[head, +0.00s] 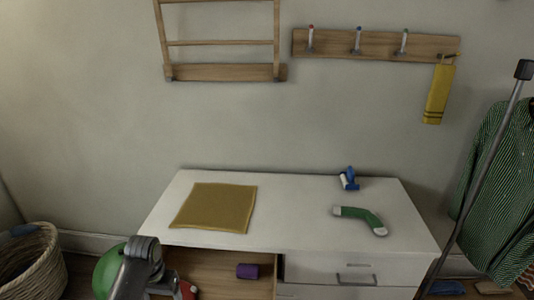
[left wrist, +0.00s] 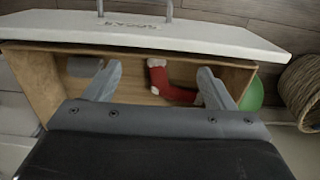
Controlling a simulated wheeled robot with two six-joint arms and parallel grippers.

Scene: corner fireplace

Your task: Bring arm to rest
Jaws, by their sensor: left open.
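My left arm comes in at the bottom left of the head view, over the open drawer (head: 215,285); its fingertips are not clear there. In the left wrist view my left gripper (left wrist: 158,88) is open, with its fingers apart and nothing between them. A red sock (left wrist: 168,84) with white ends lies in the drawer beyond the fingers. A bit of it shows beside my arm in the head view (head: 188,290). My right gripper is in neither view.
A purple roll (head: 247,271) is in the drawer. The white dresser top (head: 290,210) bears a mustard cloth (head: 213,207), a green sock (head: 362,218) and a blue-white item (head: 348,179). A green ball (head: 107,272) and wicker basket (head: 35,262) stand left.

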